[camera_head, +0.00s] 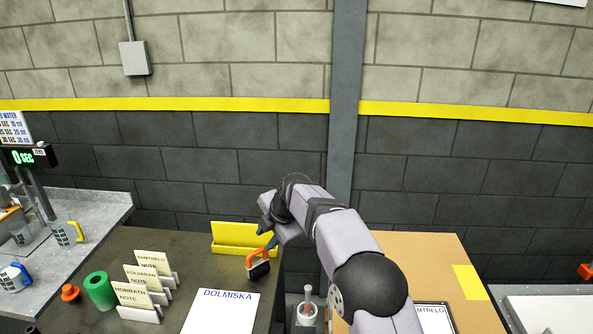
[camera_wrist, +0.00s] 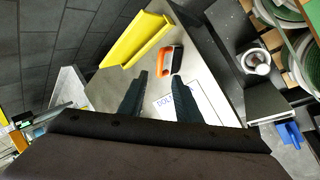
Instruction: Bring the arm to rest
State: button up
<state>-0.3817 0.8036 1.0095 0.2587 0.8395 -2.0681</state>
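My arm reaches forward from the lower right in the head view. My gripper (camera_head: 267,236) hangs above the far right part of the dark table (camera_head: 195,270), in front of the yellow tray (camera_head: 232,234). In the wrist view my gripper (camera_wrist: 158,75) shows two dark fingers spread apart with nothing between them. A black block with an orange handle (camera_head: 258,264) stands on the table just below the gripper; it also shows beyond the fingertips in the wrist view (camera_wrist: 171,62). Whether the gripper is close to touching it is hard to tell.
A white sheet marked DOLMISKA (camera_head: 222,311) lies on the table. A cardboard box (camera_head: 425,258) is at right. The air above the table's left part is free.

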jog(key=s+d+r+m+h+p, duration=0.3)
jog(key=s+d+r+m+p, duration=0.3)
jog(key=s+d+m, duration=0.9)
jog(key=s+d+f+m+b, duration=0.1)
jog(key=s+d+f+m, duration=0.1)
jog(key=s+d, duration=0.1)
jog(key=s+d+f+m+g+b, duration=0.1)
jog(key=s+d+f+m, duration=0.1)
jog(key=s+d+m, duration=0.1)
jog(key=s+d+f+m+b, duration=0.1)
jog(key=s+d+f+m, duration=0.1)
jog(key=s+d+f, duration=0.1)
jog(key=shift+s+g+h+b, duration=0.35)
jog(key=shift+g+h+b, duration=0.05)
jog(key=s+d+f+m+g+b, duration=0.1)
jog(key=s+d+f+m, duration=0.1)
jog(key=s, duration=0.4)
jog(key=s+d+f+m+g+b, duration=0.1)
jog(key=s+d+f+m, duration=0.1)
jog(key=s+f, duration=0.3)
jog(key=shift+s+d+f+m+g+h, duration=0.3)
jog(key=shift+s+d, duration=0.25)
jog(key=shift+s, duration=0.4)
